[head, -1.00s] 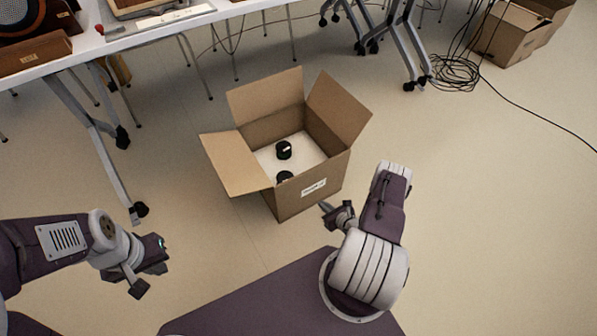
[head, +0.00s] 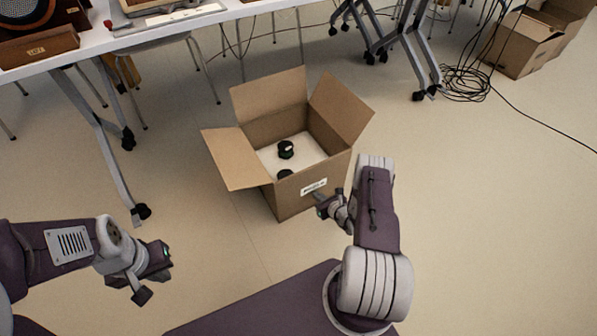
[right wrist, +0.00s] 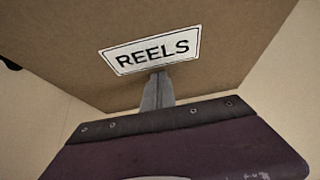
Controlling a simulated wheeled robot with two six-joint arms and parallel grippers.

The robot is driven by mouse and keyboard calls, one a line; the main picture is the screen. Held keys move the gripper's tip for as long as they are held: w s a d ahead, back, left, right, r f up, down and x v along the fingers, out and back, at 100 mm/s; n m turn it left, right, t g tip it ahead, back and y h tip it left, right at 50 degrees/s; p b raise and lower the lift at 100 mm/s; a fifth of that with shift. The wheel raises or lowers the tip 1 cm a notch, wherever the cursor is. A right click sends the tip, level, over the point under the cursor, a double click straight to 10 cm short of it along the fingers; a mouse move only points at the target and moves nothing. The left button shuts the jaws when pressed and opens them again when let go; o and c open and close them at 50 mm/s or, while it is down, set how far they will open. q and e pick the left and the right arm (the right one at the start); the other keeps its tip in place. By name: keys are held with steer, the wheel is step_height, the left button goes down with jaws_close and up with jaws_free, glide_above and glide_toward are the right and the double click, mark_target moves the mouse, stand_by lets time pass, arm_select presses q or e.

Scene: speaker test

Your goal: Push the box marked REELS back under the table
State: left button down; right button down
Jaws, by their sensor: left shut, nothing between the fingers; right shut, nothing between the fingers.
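The open cardboard box (head: 297,203) stands on the floor in front of the table, its flaps spread. Its label reads REELS in the right wrist view (right wrist: 151,50). Inside are a pale surface and black round pieces (head: 285,149). My right gripper (head: 322,205) is shut and empty at the box's near labelled side. In the right wrist view its fingertips (right wrist: 158,80) meet the lower edge of the label; they touch the wall or nearly so. My left gripper (head: 150,277) is shut and empty, out to the left, away from the box. The table (head: 110,50) is at upper left.
A table leg with a caster (head: 141,212) stands left of the box. A chair (head: 165,42) is under the table behind it. Coiled black cable (head: 466,84) and other cardboard boxes (head: 520,45) lie at upper right. The floor right of the box is clear.

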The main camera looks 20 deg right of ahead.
steer(key=b, duration=0.4)
glide_toward(296, 168)
steer(key=shift+s+d+f, duration=0.1)
steer(key=shift+s+f, duration=0.1)
steer(key=shift+f, duration=0.85)
steer(key=shift+s+f, duration=0.2)
steer(key=shift+f, duration=0.9)
steer(key=w+b, duration=0.4)
steer(key=w, duration=0.1)
steer(key=shift+w, duration=0.35)
steer(key=shift+w+a+r+b, duration=0.1)
steer(key=shift+w+a+b, duration=0.15)
steer(key=shift+w+b, duration=0.55)
steer(key=shift+w, duration=0.1)
steer(key=shift+r+p, duration=0.1)
steer(key=shift+p, duration=0.25)
steer(key=s+p, duration=0.1)
steer(key=s, duration=0.1)
steer(key=s+p, duration=0.2)
steer(key=s, duration=0.1)
steer(key=s+p, duration=0.2)
steer(key=shift+s+d, duration=0.2)
steer(key=shift+d, duration=0.1)
steer(key=shift+s+p, duration=0.3)
steer(key=shift+p, duration=0.05)
